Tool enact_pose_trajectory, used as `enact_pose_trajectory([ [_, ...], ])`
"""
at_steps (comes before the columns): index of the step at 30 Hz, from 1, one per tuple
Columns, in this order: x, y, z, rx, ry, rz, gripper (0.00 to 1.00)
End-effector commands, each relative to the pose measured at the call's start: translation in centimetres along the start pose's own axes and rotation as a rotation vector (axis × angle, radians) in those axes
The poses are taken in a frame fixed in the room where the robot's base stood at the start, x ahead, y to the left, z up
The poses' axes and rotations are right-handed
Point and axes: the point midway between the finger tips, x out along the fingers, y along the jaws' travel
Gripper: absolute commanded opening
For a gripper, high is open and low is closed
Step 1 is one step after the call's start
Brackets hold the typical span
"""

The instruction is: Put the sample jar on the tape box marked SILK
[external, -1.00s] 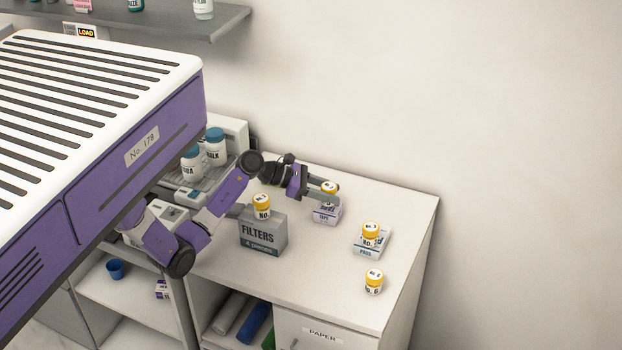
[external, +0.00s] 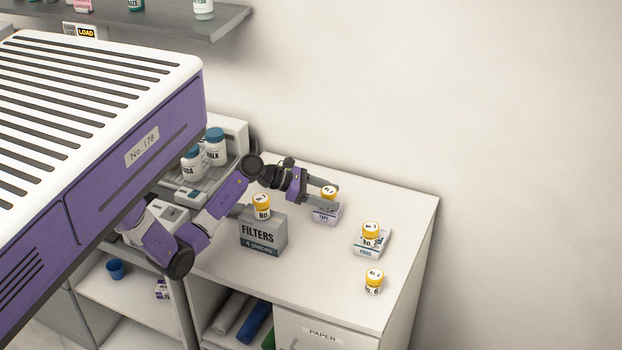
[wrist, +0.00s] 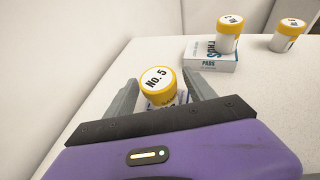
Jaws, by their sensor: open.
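A sample jar with a yellow lid (external: 328,191) stands on the tape box (external: 326,215) on the counter. In the wrist view the jar's lid (wrist: 157,80) reads No. 5. My gripper (external: 329,194) is open, with one finger on each side of this jar. I cannot tell whether either finger touches it. The box's front reads TAPE; a SILK marking is too small to read. The box is mostly hidden under the jar and behind the gripper in the wrist view.
Other yellow-lidded jars stand on the FILTERS box (external: 262,234), on the PADS box (external: 372,246) and on the bare counter at right (external: 374,282). The wall lies close behind the counter. The counter's front middle is clear.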

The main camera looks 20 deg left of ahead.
Motion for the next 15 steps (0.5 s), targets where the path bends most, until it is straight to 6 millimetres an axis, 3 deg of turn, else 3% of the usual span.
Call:
enact_pose_trajectory([
  [15,-9.3,0.1,-0.1,-0.001,-0.001,0.004,0.63],
])
